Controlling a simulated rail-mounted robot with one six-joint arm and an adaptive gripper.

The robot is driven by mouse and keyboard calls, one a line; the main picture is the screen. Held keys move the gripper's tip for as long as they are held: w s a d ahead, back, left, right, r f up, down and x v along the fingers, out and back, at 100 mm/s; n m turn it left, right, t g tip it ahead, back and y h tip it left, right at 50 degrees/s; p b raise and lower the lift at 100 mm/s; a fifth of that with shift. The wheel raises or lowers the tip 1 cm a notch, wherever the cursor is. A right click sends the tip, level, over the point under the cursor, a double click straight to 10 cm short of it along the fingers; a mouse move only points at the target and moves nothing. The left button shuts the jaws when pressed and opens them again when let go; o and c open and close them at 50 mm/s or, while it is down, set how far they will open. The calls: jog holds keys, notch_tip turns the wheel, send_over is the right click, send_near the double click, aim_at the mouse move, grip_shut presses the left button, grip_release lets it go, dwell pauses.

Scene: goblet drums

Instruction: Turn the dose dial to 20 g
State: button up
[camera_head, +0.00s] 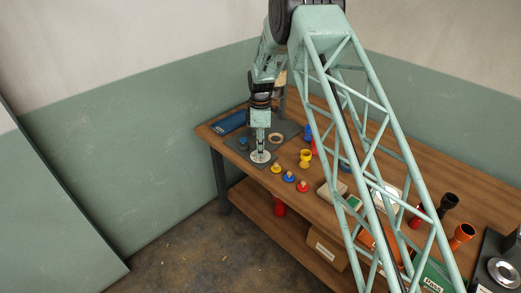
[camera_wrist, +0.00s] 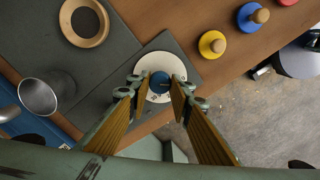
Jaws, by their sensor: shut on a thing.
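The dose dial shows in the wrist view as a blue knob (camera_wrist: 160,83) with a short mark on top, at the middle of a white round plate (camera_wrist: 158,54). My gripper (camera_wrist: 160,88) points down over it, with one finger on each side of the knob, and is shut on it. In the head view my gripper (camera_head: 261,150) stands over the white plate (camera_head: 261,157) near the table's front left corner; the knob is hidden there. Any numbers on the plate are too small to read.
A dark mat (camera_head: 238,141) lies under the plate. A tan ring (camera_wrist: 84,22) and a metal cup (camera_wrist: 39,96) are close by in the wrist view. Yellow (camera_wrist: 212,44), blue (camera_wrist: 252,18) and red knobbed discs stand to the right. The table's front edge is near.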

jog(key=shift+m, duration=0.6)
jog(key=m, duration=0.4)
jog(key=shift+m, duration=2.3)
jog(key=o, duration=0.9)
